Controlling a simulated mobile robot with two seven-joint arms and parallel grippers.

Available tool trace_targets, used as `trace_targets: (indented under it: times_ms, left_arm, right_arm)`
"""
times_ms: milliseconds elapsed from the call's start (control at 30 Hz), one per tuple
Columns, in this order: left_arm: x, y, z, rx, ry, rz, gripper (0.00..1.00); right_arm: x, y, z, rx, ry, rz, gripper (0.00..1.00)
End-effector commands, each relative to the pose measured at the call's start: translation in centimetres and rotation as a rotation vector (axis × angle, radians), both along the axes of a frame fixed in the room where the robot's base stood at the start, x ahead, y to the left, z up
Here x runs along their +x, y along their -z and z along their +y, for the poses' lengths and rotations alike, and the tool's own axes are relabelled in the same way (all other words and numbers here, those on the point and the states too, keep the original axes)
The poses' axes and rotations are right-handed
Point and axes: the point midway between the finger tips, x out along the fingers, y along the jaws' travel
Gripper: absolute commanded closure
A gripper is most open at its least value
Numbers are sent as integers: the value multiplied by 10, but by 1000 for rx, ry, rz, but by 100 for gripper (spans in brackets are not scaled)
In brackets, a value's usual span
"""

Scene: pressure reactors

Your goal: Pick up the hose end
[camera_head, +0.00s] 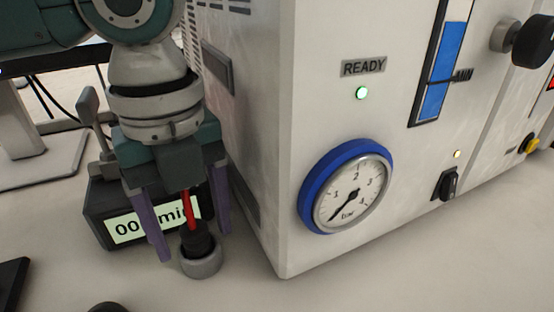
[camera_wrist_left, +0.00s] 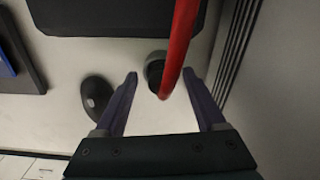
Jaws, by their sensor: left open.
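The hose end is a black piece (camera_head: 199,241) below a red hose (camera_head: 187,212), standing upright in a round grey holder (camera_head: 201,267) on the table. My left gripper (camera_head: 197,245) points down with its purple fingers open. One finger is on each side of the hose end in the head view, with a gap to it. In the left wrist view the red hose (camera_wrist_left: 180,38) runs down between the spread fingers (camera_wrist_left: 160,75), in front of the dark hose end and its holder. My right gripper is in neither view.
The white machine (camera_head: 260,150) with a blue-rimmed gauge (camera_head: 346,187) and a green READY light (camera_head: 362,93) stands close to the right of my gripper. A black box with a lit display (camera_head: 128,229) stands just behind. A dark rounded object (camera_wrist_left: 97,92) lies to the left.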

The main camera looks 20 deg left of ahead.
Motion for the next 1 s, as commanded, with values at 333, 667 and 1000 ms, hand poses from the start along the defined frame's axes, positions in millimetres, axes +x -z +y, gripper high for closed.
trace_targets:
  times_ms: [333, 667, 1000]
  left_arm:
    - [0, -1, 0, 0, 0, 0, 55]
    - [0, -1, 0, 0, 0, 0, 92]
    - [0, -1, 0, 0, 0, 0, 100]
  right_arm:
    - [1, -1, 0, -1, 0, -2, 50]
    - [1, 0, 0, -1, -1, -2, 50]
    - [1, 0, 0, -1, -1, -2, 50]
